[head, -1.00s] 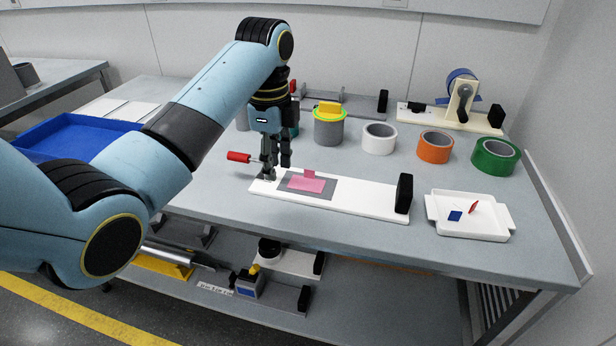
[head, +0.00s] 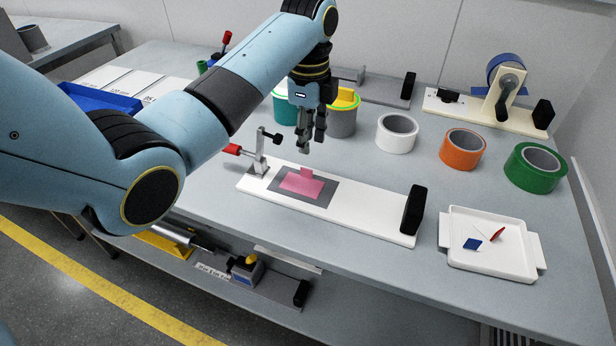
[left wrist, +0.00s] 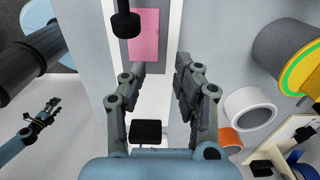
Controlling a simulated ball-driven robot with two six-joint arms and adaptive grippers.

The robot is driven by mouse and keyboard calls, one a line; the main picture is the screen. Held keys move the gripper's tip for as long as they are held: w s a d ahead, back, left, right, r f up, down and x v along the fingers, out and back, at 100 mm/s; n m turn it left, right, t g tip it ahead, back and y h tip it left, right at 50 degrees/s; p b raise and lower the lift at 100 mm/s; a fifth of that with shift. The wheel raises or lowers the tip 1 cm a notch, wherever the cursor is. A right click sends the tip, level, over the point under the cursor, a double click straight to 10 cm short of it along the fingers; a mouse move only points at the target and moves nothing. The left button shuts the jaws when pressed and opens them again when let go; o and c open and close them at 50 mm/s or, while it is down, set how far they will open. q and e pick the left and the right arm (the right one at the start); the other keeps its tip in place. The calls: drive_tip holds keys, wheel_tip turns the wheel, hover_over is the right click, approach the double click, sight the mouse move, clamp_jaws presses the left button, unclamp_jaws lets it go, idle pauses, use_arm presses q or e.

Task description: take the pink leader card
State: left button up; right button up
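The pink leader card (head: 301,184) lies flat on a grey pad (head: 325,198) on the white board (head: 370,219); a small pink tab stands up at its back edge. It also shows in the left wrist view (left wrist: 146,40). A toggle clamp (head: 262,150) with a red handle stands at the board's left end, its black-tipped arm raised clear of the card. My left gripper (head: 311,147) is above and behind the card, open and empty, fingers pointing down. My right gripper (left wrist: 52,106) shows small in the left wrist view; its fingers are too small to judge.
A white tray (head: 458,259) with a blue and a red piece sits at right. White (head: 397,133), orange (head: 462,149) and green (head: 535,168) tape rolls stand behind. A black block (head: 412,210) ends the board. A grey canister (head: 342,118) stands behind my left gripper.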

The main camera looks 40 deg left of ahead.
sight(309, 178)
use_arm(q)
wheel_tip(309, 178, down, 3)
drive_tip(key=shift+s+f, duration=0.1)
drive_tip(key=f, duration=0.5)
drive_tip(key=shift+d+f, duration=0.1)
drive_tip(key=shift+d, duration=0.25)
use_arm(e)
drive_tip(key=shift+s+d+f, duration=0.1)
drive_tip(key=shift+s+f, duration=0.15)
drive_tip(key=shift+s, duration=0.1)
use_arm(q)
drive_tip(key=shift+s, duration=0.1)
drive_tip(key=shift+c, duration=0.3)
clamp_jaws()
